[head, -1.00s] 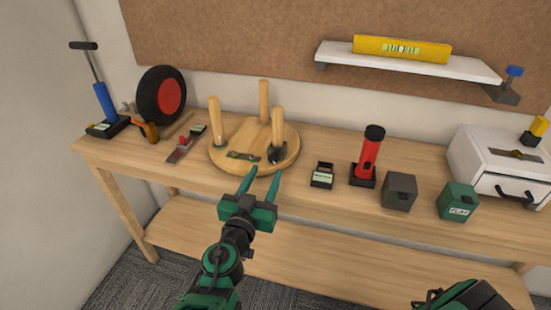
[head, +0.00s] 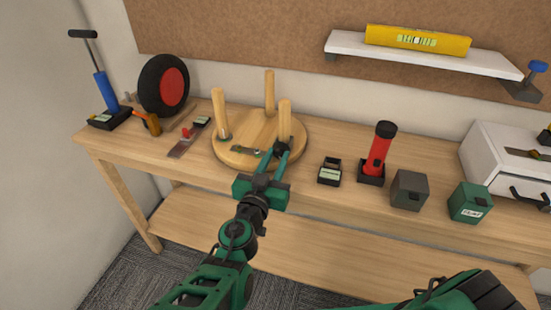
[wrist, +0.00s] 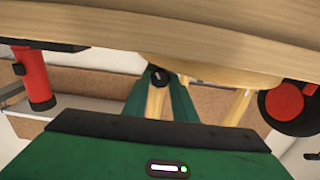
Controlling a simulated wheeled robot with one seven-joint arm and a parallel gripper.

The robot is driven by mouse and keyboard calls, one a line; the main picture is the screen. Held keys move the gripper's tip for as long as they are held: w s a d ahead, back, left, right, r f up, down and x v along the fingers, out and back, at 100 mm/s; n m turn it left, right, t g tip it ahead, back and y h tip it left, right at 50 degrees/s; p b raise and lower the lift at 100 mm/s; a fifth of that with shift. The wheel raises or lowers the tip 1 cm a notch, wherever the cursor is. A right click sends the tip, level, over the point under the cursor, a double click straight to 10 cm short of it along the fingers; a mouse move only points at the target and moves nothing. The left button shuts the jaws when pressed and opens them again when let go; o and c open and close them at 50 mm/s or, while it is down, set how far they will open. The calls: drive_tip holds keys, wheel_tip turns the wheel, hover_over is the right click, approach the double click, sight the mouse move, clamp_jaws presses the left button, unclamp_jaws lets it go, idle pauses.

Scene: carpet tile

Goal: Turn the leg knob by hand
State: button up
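A round wooden stool seat (head: 232,156) lies upside down on the bench with three upright legs. The front right leg (head: 285,120) has a dark knob (wrist: 158,77) at its base. My gripper (head: 280,149) reaches down to this base. In the wrist view its two green fingers (wrist: 158,84) stand apart, one on each side of the knob and leg. I cannot tell whether they touch the knob. In the head view the fingers hide most of the knob.
A small dark box (head: 330,172), a red flashlight (head: 377,155), a grey cube (head: 409,190) and a green box (head: 469,202) stand to the right. A wheel (head: 163,86) and a blue pump (head: 106,91) stand at left. Shelf (head: 430,58) above right.

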drive_tip(key=shift+a+n, duration=0.1)
drive_tip(key=shift+n, duration=1.5)
drive_tip(key=o, duration=1)
drive_tip(key=shift+o, duration=0.2)
